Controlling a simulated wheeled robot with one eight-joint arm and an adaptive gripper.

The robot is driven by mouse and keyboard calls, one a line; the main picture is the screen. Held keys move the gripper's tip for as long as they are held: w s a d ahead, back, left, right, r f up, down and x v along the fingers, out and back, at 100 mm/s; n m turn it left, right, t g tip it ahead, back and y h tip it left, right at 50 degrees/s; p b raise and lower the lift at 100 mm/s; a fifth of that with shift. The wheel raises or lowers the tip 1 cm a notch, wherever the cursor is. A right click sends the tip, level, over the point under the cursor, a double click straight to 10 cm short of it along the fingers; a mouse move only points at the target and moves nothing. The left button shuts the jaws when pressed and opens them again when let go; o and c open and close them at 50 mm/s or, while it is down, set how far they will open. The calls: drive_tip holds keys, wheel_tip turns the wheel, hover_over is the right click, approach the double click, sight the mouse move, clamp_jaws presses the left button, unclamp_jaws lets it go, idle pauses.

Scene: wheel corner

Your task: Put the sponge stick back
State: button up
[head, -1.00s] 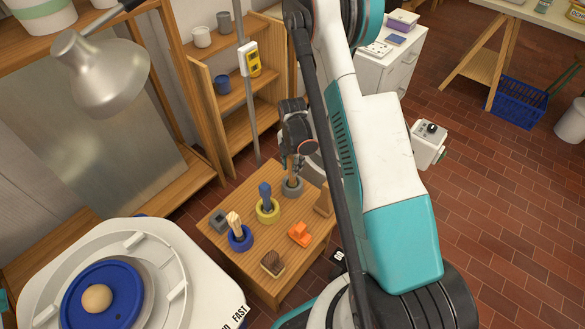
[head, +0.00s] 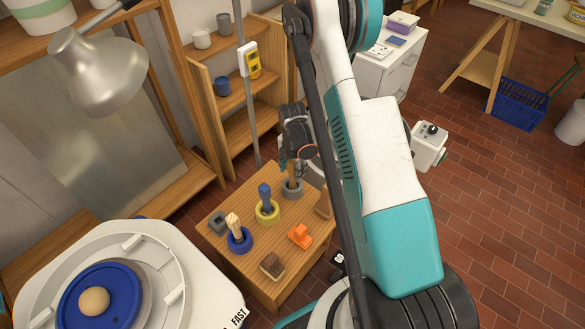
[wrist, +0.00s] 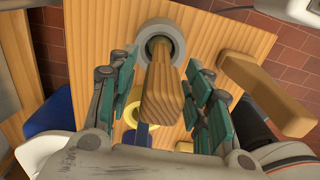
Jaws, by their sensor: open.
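A wooden-handled stick (wrist: 163,95), which looks like the sponge stick, stands in a grey ring holder (head: 292,188) on the small wooden table. In the wrist view its blocky handle end points toward the camera and its lower end goes into the grey ring (wrist: 160,38). Whether a sponge is at the lower end is hidden. My gripper (wrist: 160,92) is open, with teal-padded fingers on both sides of the handle and a visible gap at each side. In the head view my gripper (head: 292,165) is just above the grey holder, partly hiding the stick.
The wooden table (head: 250,260) also holds a blue tool (head: 265,195) in a yellow ring, a pale tool (head: 234,226) in a blue ring, an orange piece (head: 299,236), a brown block (head: 272,265) and a wooden block (head: 323,203). A pottery wheel (head: 150,250) stands at lower left.

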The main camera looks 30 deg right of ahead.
drive_tip(key=shift+r+p, duration=0.2)
drive_tip(key=shift+p, duration=0.3)
drive_tip(key=r+p, duration=0.1)
drive_tip(key=r, duration=0.3)
drive_tip(key=r+p, duration=0.2)
drive_tip(key=r, duration=0.3)
drive_tip(key=r+p, duration=0.2)
drive_tip(key=r, duration=0.2)
drive_tip(key=shift+w+a+r, duration=0.1)
drive_tip(key=shift+w+r, duration=0.2)
drive_tip(key=shift+r, duration=0.05)
drive_tip(key=s+a+r+m+t, duration=0.1)
drive_tip(key=s+a+r+m, duration=0.15)
drive_tip(key=r, duration=0.55)
drive_tip(key=s+a+r+m+t, duration=0.1)
drive_tip(key=s+a+r+m, duration=0.1)
drive_tip(key=r+m, duration=0.35)
drive_tip(key=s+a+r+m+t, duration=0.1)
drive_tip(key=s+a+r+m, duration=0.1)
drive_tip(key=r, duration=0.7)
drive_tip(key=s+a+r+m+t, duration=0.2)
drive_tip(key=s+r+m, duration=0.2)
drive_tip(key=s+m, duration=0.2)
drive_tip(key=s+a+r+m+t, duration=0.2)
drive_tip(key=s+m, duration=0.4)
drive_tip(key=s, duration=0.3)
drive_tip(key=shift+a+r, duration=0.55)
drive_tip(key=shift+r, duration=0.55)
drive_tip(key=shift+s, duration=0.1)
